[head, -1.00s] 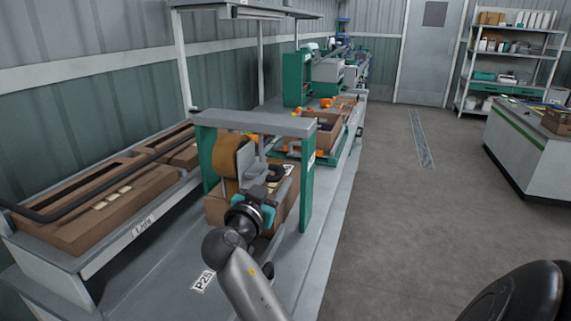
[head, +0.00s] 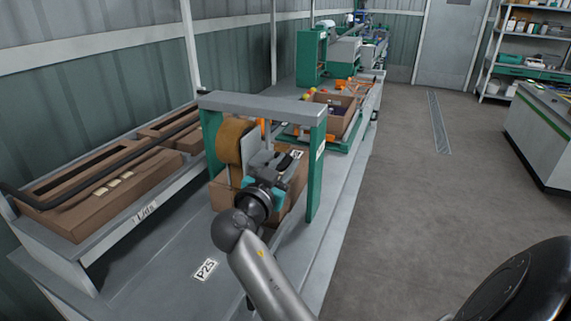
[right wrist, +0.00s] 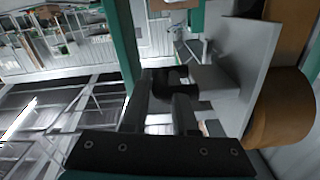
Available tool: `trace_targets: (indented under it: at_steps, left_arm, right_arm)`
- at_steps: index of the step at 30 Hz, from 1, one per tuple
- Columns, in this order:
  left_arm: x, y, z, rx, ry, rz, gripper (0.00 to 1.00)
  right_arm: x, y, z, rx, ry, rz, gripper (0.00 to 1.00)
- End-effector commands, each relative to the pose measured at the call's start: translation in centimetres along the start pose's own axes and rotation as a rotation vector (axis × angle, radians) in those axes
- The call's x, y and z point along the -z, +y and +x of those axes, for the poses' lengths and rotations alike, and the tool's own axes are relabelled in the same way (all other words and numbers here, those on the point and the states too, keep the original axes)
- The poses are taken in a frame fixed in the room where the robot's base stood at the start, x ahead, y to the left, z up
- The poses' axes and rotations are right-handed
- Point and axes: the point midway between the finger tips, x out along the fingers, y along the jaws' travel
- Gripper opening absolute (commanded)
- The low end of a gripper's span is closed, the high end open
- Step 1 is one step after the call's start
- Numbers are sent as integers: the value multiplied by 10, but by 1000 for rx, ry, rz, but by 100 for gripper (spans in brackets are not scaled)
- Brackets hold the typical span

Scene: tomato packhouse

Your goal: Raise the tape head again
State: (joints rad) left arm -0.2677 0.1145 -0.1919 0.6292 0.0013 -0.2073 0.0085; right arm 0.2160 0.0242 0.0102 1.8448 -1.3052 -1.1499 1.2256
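The tape head, a brown tape roll (head: 235,141) beside a grey plate, hangs under the grey crossbeam (head: 262,107) of a green-legged frame. The roll (right wrist: 282,108) and the pale plate (right wrist: 245,70) fill the right of the right wrist view. A black handle (right wrist: 170,77) juts from the grey block of the head. My right gripper (head: 272,167) is at the front of the head, its fingers (right wrist: 162,100) apart with the handle at their tips. Whether they touch it is unclear. A cardboard box (head: 222,195) stands under the head, partly hidden by my arm. My left gripper is not in view.
A rack of brown lids (head: 120,200) with a dark rail lies at the left. Another open box (head: 345,115) stands farther along the line. The green frame leg (head: 316,175) rises close to the right of my gripper. The floor at the right is open.

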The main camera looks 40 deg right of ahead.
Motion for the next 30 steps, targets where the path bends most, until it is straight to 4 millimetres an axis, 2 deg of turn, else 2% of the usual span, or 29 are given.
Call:
trace_targets:
  at_steps: [1, 6, 30]
  left_arm:
    - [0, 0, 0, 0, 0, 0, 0]
    - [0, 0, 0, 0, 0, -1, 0]
    - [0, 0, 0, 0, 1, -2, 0]
  right_arm:
    - [0, 0, 0, 0, 0, 0, 20]
    - [0, 0, 0, 0, 0, 0, 0]
    - [1, 0, 1, -1, 2, 0, 0]
